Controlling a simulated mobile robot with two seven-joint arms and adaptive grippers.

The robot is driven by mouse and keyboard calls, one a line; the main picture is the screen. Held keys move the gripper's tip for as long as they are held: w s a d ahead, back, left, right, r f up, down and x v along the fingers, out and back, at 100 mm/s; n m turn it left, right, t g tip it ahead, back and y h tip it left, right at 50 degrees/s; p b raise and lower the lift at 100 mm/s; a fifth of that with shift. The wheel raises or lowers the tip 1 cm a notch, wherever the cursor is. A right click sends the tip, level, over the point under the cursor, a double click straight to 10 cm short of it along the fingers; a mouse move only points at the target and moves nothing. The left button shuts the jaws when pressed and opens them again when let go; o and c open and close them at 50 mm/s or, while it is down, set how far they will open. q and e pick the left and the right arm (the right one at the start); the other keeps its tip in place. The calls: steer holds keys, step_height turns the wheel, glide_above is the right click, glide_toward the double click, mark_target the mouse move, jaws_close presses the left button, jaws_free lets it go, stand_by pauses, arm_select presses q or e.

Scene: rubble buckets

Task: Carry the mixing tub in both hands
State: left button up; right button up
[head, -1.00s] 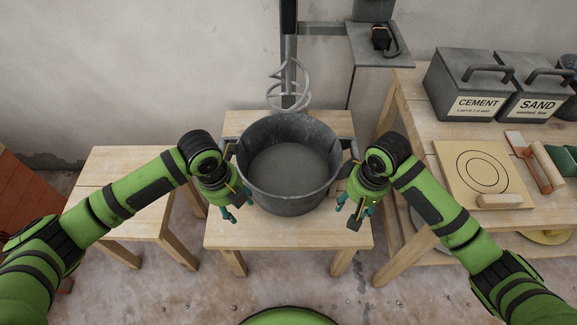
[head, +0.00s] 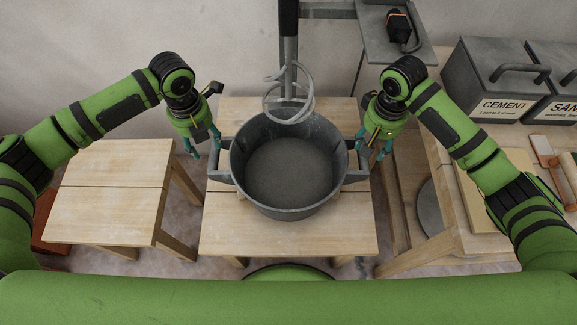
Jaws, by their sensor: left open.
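The mixing tub (head: 292,205) is a dark grey round bucket with a handle on each side. It stands upright on a small wooden table (head: 290,240) and its inside looks empty. My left gripper (head: 204,147) is open, with teal fingertips pointing down just behind the tub's left handle (head: 219,168). My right gripper (head: 372,147) also has its fingers apart, at the back of the right handle (head: 357,172). Neither gripper holds anything. Whether a fingertip touches a handle is unclear.
A mixer whisk (head: 288,98) hangs close behind the tub's back rim. An empty wooden table (head: 110,200) stands left. A workbench (head: 440,225) on the right carries a cement box (head: 495,85), a sand box (head: 555,85) and tools. My green body fills the front edge.

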mark_target(210, 155)
arm_select(q)
steer(key=shift+w+f, duration=0.1)
steer(key=shift+f, duration=3.5)
arm_select(e)
steer(key=shift+w+f, duration=0.1)
steer(key=shift+f, duration=3.5)
arm_select(q)
jaws_close()
arm_select(e)
jaws_close()
